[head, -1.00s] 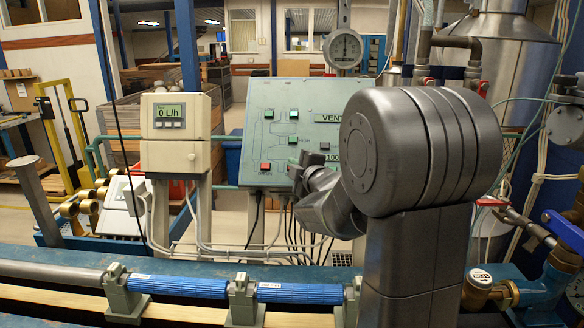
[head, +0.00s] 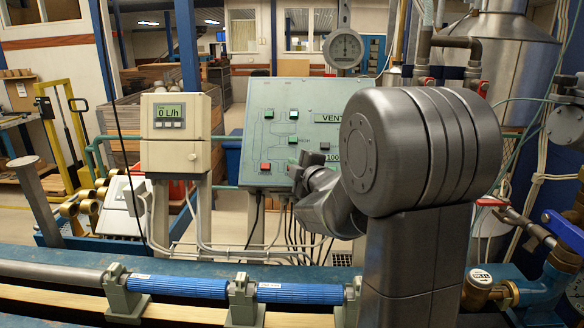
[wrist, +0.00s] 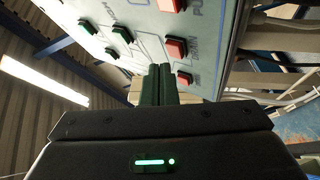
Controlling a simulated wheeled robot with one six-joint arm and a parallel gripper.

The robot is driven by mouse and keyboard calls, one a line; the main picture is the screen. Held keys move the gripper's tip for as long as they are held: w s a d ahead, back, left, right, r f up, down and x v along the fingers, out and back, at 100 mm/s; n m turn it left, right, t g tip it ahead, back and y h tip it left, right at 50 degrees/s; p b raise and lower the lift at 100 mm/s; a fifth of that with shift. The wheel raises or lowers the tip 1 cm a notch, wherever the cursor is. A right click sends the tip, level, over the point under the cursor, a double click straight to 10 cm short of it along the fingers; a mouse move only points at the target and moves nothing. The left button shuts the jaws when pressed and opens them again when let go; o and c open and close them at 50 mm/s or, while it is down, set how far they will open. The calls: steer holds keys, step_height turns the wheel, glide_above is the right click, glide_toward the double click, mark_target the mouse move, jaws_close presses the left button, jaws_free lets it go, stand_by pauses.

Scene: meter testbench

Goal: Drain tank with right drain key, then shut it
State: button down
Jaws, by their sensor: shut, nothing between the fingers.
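The sloped grey-green control panel (head: 240,120) stands in the middle of the head view, with several square keys. A red key (head: 265,166) is at its lower left. My gripper (head: 302,166) is in front of the panel's lower right part, where my arm hides part of the face. In the wrist view, my gripper (wrist: 161,70) is shut and empty, its fingertips close to the panel. I cannot tell which is the right drain key, or whether the tips touch the panel.
A meter box (head: 176,118) reading 0 L/h stands left of the panel. A round dial gauge (head: 343,48) is behind it. Blue cylinders (head: 180,287) lie on a rail in front. Pipes and valves with a blue handle (head: 562,229) are at right.

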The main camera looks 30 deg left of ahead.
steer(key=shift+f, duration=0.15)
steer(key=shift+w+a+f+b, duration=0.15)
steer(key=shift+w+b, duration=0.15)
steer(key=shift+b, duration=0.2)
steer(key=shift+w+a+f+b, duration=0.15)
steer(key=shift+w+f+b, duration=0.1)
steer(key=shift+b, duration=0.1)
stand_by(0.6)
steer(key=shift+s+r, duration=0.1)
steer(key=shift+s, duration=0.05)
steer(key=shift+s+d+r, duration=0.3)
steer(key=shift+s+r, duration=0.1)
steer(key=shift+r, duration=0.05)
stand_by(0.4)
steer(key=shift+s+d+r, duration=0.45)
steer(key=shift+s+r, duration=0.4)
steer(key=shift+s+d+r, duration=0.45)
steer(key=shift+s+r, duration=0.35)
steer(key=shift+r, duration=0.1)
